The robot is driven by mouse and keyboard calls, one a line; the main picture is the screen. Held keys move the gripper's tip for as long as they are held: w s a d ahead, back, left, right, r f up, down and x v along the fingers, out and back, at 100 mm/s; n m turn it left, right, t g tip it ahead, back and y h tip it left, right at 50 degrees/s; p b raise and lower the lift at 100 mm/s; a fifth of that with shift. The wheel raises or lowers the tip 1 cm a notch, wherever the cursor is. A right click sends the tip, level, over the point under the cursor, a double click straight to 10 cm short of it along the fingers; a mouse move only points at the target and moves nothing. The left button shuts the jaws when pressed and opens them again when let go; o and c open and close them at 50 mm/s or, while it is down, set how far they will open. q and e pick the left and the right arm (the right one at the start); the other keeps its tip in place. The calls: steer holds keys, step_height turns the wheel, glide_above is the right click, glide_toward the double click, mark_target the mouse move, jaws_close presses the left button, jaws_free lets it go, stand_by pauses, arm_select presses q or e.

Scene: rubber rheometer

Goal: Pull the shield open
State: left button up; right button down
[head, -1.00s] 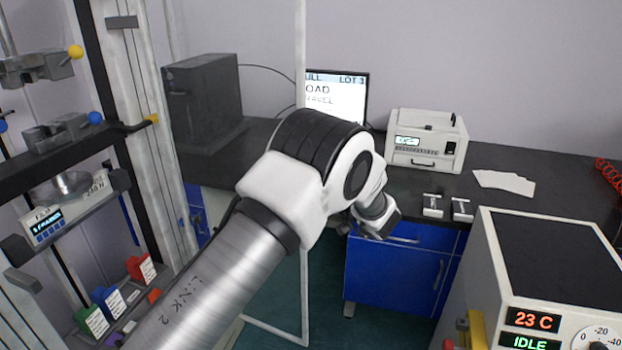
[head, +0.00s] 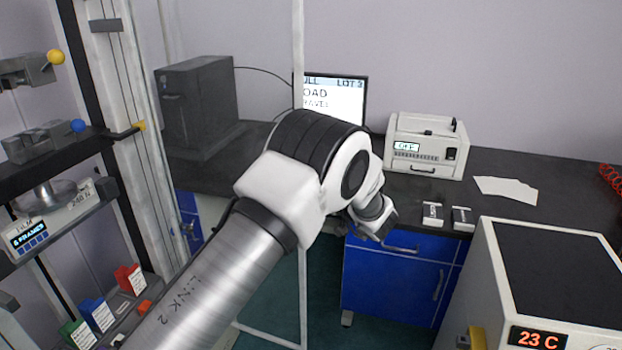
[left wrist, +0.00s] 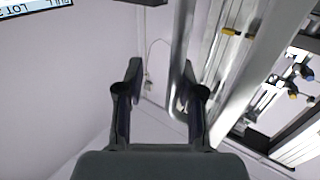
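The shield appears to be the clear panel with a pale frame (head: 299,60), standing beside the test machine (head: 130,90) at the left. Its upright passes behind my left arm in the head view. My left gripper is hidden behind the arm's wrist in the head view. In the left wrist view my left gripper (left wrist: 160,85) is open, its two dark fingers apart. A rounded grey bar (left wrist: 180,60), possibly part of the shield, shows between and beyond the fingertips, nearer the right one. I cannot tell if they touch. My right gripper is not in view.
A black bench with blue cabinets (head: 400,275) runs along the back. It carries a dark box (head: 197,100), a monitor (head: 336,98) and a white instrument (head: 425,145). A large beige instrument (head: 490,290) stands at the front right. Floor shows between it and the test machine.

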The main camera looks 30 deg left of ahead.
arm_select(q)
steer(key=shift+r, duration=0.1)
steer(key=v, duration=0.7)
steer(key=shift+s+d, duration=0.15)
steer(key=shift+d, duration=0.15)
steer(key=shift+a, duration=0.15)
